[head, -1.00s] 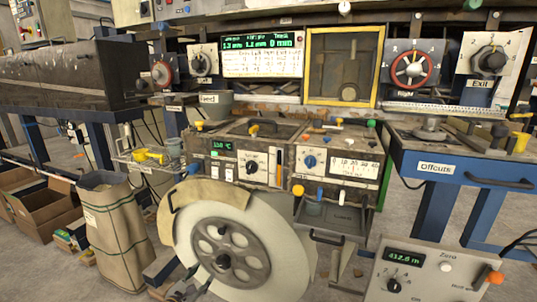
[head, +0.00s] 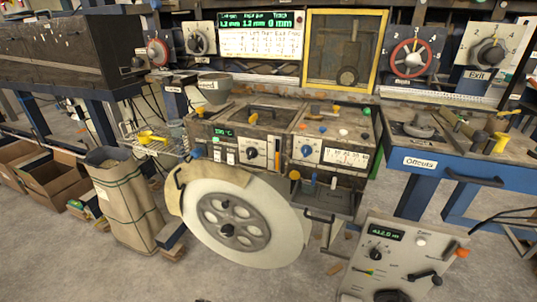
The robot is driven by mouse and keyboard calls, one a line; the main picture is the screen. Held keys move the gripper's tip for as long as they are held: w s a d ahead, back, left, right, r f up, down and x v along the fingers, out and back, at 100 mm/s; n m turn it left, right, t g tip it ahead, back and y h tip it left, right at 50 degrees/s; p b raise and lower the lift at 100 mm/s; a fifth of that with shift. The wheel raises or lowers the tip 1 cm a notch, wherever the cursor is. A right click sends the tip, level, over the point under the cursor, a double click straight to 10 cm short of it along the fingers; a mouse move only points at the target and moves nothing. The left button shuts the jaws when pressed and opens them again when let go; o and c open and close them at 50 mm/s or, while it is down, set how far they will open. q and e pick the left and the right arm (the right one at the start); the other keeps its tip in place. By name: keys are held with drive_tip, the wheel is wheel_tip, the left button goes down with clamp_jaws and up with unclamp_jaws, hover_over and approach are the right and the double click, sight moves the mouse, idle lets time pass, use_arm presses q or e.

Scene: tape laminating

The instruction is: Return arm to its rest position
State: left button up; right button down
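Neither of my grippers shows in the head view, and no arm of mine can be made out. The view holds the laminating machine (head: 262,135) with a large pale reel (head: 262,238) at its front. Above it are a green-lit display board (head: 262,36) and a yellow-framed window (head: 345,50). A grey control panel (head: 385,280) with a small green readout stands low at the right.
A blue Offcuts table (head: 440,165) with loose tools stands at the right. A tall tan sack (head: 130,205) and open cardboard boxes (head: 50,180) stand at the left. The grey floor (head: 60,265) at the front left is clear.

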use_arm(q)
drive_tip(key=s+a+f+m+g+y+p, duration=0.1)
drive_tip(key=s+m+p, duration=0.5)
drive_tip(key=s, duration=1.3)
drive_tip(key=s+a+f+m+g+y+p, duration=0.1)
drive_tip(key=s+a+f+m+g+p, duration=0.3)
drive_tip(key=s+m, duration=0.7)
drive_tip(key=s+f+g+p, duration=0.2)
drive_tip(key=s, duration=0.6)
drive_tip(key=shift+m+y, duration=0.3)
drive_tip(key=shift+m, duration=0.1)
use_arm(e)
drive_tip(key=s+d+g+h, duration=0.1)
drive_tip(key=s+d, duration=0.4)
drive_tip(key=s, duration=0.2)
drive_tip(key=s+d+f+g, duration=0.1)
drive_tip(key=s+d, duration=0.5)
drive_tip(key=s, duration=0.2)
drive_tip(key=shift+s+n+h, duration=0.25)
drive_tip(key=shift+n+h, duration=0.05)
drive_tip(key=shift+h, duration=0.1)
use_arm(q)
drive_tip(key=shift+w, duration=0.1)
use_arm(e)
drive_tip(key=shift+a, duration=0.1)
